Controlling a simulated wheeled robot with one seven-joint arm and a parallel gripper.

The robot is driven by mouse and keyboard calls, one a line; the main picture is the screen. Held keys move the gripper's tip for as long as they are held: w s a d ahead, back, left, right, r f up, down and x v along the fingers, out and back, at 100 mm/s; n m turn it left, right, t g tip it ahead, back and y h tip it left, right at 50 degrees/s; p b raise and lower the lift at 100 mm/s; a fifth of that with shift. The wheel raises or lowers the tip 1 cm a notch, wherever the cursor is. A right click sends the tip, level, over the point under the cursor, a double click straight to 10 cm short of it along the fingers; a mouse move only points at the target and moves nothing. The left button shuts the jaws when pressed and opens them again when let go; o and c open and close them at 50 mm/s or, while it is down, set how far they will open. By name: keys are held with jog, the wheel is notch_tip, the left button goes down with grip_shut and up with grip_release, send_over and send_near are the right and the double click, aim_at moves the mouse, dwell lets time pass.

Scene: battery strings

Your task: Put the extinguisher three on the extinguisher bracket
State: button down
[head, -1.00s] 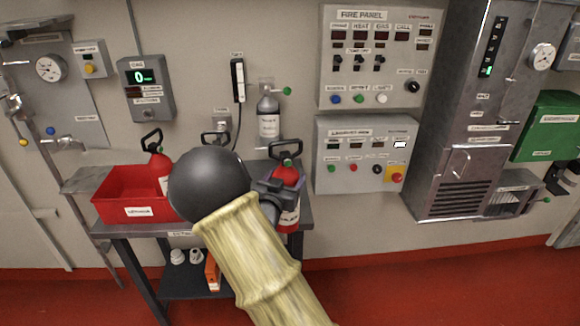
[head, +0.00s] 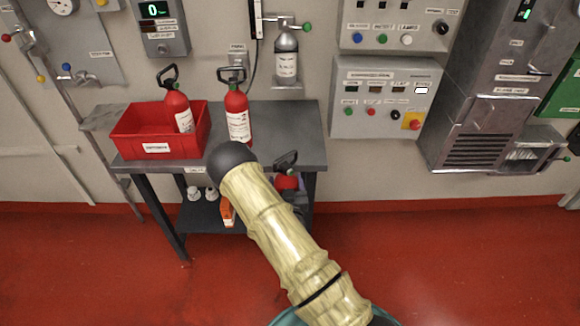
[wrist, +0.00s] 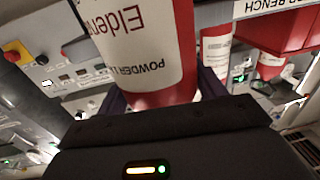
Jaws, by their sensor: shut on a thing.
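My gripper (wrist: 163,98) is shut on a red extinguisher (wrist: 140,45) with a white label, seen close up in the wrist view. In the head view this held extinguisher (head: 287,183) shows its black handle and a little red body, in front of the bench's right part; my arm hides the rest and the gripper. A second extinguisher (head: 237,118) stands upright on the bench. A third (head: 178,108) stands tilted in a red bin. I cannot read which is number three. I cannot make out an extinguisher bracket for certain.
The grey bench (head: 290,135) is bare at its right end. The red bin (head: 125,130) sits at its left. A grey cylinder (head: 286,62) stands on a small wall shelf above. A control panel (head: 385,98) and metal cabinet (head: 490,110) are right. Open red floor lies in front.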

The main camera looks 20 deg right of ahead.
notch_tip(320, 180, down, 6)
jog(key=a+n+y, duration=0.1)
jog(key=a+y, duration=0.1)
jog(key=shift+s+n+y, duration=0.4)
jog(key=shift+s, duration=0.05)
dwell(0.3)
jog(key=shift+w+f, duration=0.1)
jog(key=shift+f, duration=0.05)
